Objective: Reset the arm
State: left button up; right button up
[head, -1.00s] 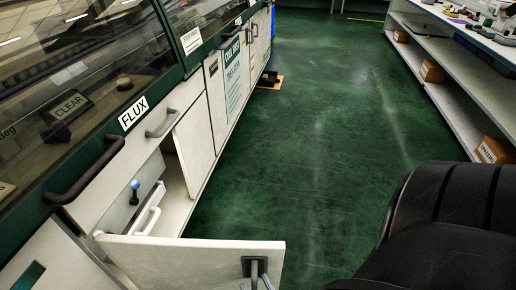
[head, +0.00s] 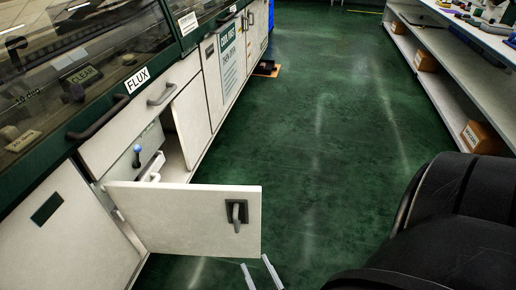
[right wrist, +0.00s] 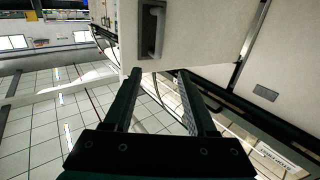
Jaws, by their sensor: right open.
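The white cabinet door (head: 170,212) under the FLUX station stands swung open in the head view. Its dark handle (head: 236,213) is free of my fingers. My right gripper (head: 259,273) shows only as two fingertips at the bottom edge, below and apart from the door. In the right wrist view my two dark fingers (right wrist: 158,76) are spread with nothing between them. The handle (right wrist: 152,30) appears there just beyond the fingertips, with a gap I cannot judge. My left gripper is not in view.
Inside the open cabinet are a blue-topped knob (head: 137,149) and a white handle. The FLUX drawer (head: 120,120) is closed above. A shelf (head: 440,95) with boxes runs along the right. The green floor (head: 310,130) between is mostly clear.

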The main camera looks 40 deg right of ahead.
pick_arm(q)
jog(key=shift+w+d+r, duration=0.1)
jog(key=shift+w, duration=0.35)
pick_arm(e)
jog(key=shift+w, duration=0.15)
jog(key=s+a+f+n+g+y+p, duration=0.1)
jog(key=s+a+f+n+g+y, duration=0.2)
jog(key=f, duration=0.5)
jog(key=s+f+n+g+y+p, duration=0.1)
jog(key=f+g+y, duration=0.2)
jog(key=f+g, duration=0.3)
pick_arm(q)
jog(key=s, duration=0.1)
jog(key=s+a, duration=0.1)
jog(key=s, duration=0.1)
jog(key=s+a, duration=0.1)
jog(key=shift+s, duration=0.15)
pick_arm(e)
jog(key=s+d+f+n+g, duration=0.1)
jog(key=s+d+f+g, duration=0.1)
jog(key=s, duration=0.4)
jog(key=s+d+f+g+h, duration=0.1)
jog(key=s+d+f+g, duration=0.2)
jog(key=s+f+g, duration=0.1)
notch_tip(320, 180, down, 2)
jog(key=shift+s+n, duration=0.4)
jog(key=shift+s, duration=0.45)
jog(key=shift+a, duration=0.1)
